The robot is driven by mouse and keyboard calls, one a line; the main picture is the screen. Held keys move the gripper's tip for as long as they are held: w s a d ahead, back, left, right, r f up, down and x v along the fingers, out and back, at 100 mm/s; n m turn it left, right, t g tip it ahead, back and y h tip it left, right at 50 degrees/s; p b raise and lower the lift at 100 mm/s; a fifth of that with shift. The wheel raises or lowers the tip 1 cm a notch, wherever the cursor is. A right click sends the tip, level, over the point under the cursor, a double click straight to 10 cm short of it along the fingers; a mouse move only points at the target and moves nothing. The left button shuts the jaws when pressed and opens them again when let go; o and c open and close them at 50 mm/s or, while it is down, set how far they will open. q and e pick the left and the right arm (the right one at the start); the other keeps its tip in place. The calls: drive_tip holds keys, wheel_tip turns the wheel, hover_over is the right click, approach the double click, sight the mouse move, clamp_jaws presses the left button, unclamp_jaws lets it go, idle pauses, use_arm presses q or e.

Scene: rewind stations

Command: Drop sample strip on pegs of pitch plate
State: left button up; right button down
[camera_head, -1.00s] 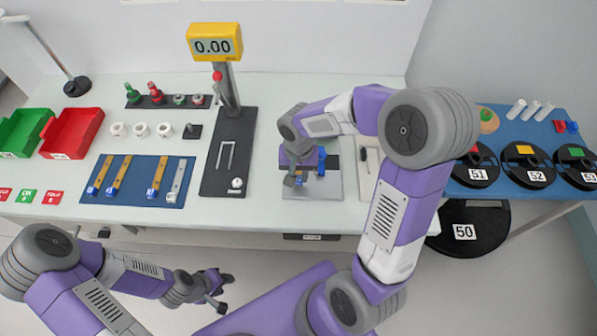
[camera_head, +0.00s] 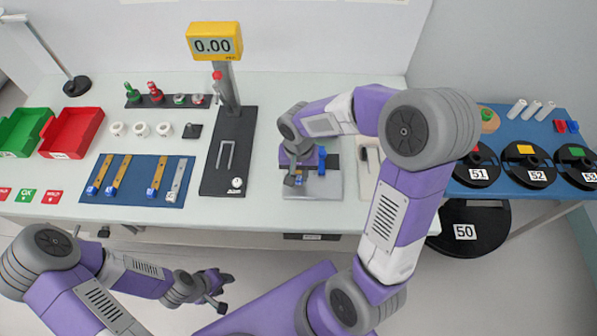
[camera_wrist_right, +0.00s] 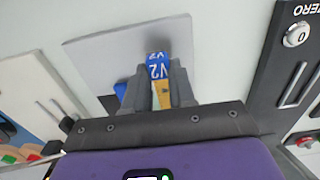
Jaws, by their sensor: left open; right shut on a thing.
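The sample strip (camera_wrist_right: 158,68) has a blue end marked V2 and a tan body. My right gripper (camera_wrist_right: 160,92) is shut on it, with the blue end pointing away from the wrist. The pitch plate (camera_wrist_right: 100,50) is a light grey plate beyond the strip; in the head view the plate (camera_head: 328,188) lies on the table under my right gripper (camera_head: 297,180). I cannot tell whether the strip touches the plate, and its pegs are hidden. My left gripper (camera_head: 216,292) is open and empty, low in front of the table.
A blue mat (camera_head: 137,198) with several strips lies to the left. A black test stand (camera_head: 230,150) with a yellow display (camera_head: 214,43) stands just left of the plate. A blue upright part (camera_head: 322,160) is close to the right gripper.

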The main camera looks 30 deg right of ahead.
drive_tip(key=shift+f+b, duration=1.1)
drive_tip(key=shift+f, duration=0.1)
idle(0.5)
drive_tip(key=c, duration=0.9)
unclamp_jaws()
drive_tip(key=shift+o, duration=0.2)
drive_tip(key=shift+r, duration=0.1)
wheel_tip(320, 180, up, 8)
drive_tip(key=shift+f+p, duration=0.25)
drive_tip(key=shift+p, duration=1)
